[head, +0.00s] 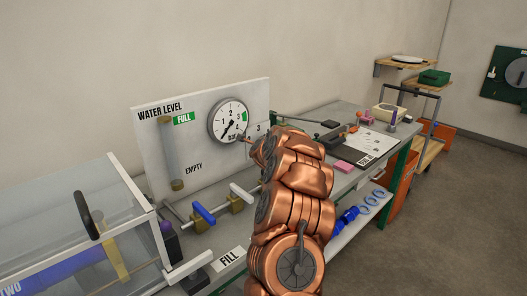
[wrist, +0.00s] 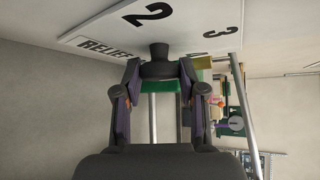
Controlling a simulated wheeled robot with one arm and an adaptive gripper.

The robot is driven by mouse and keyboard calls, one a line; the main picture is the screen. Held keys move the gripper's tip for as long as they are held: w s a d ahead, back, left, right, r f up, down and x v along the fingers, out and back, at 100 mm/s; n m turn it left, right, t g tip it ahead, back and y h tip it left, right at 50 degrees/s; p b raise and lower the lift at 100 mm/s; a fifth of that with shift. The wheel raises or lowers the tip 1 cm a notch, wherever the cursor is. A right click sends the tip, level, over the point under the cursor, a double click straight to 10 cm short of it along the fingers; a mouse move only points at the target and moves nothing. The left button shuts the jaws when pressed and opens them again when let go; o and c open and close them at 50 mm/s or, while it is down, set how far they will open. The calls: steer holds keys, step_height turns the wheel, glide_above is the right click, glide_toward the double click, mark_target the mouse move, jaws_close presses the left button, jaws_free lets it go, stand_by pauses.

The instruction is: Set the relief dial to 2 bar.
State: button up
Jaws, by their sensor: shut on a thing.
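My gripper (wrist: 160,72) is shut on the knob, one finger on each side. In the head view my copper arm hides the dial and my gripper. The white board (head: 195,150) there carries a round pressure gauge (head: 229,119), its dark needle slanting to the lower left.
A blue-handled valve (head: 204,213) and brass fittings stand on the bench left of my arm. A clear-walled box (head: 75,220) with a black handle is at the lower left. A yellowish device (head: 384,112) and tools lie on the bench to the right. Open floor lies at the right.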

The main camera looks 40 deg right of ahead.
steer(key=shift+a+f+n+h+b, duration=0.15)
steer(key=shift+n+h+b, duration=0.2)
steer(key=shift+b, duration=0.4)
steer(key=o, duration=1.1)
steer(key=shift+v, duration=5.95)
steer(key=shift+f, duration=0.1)
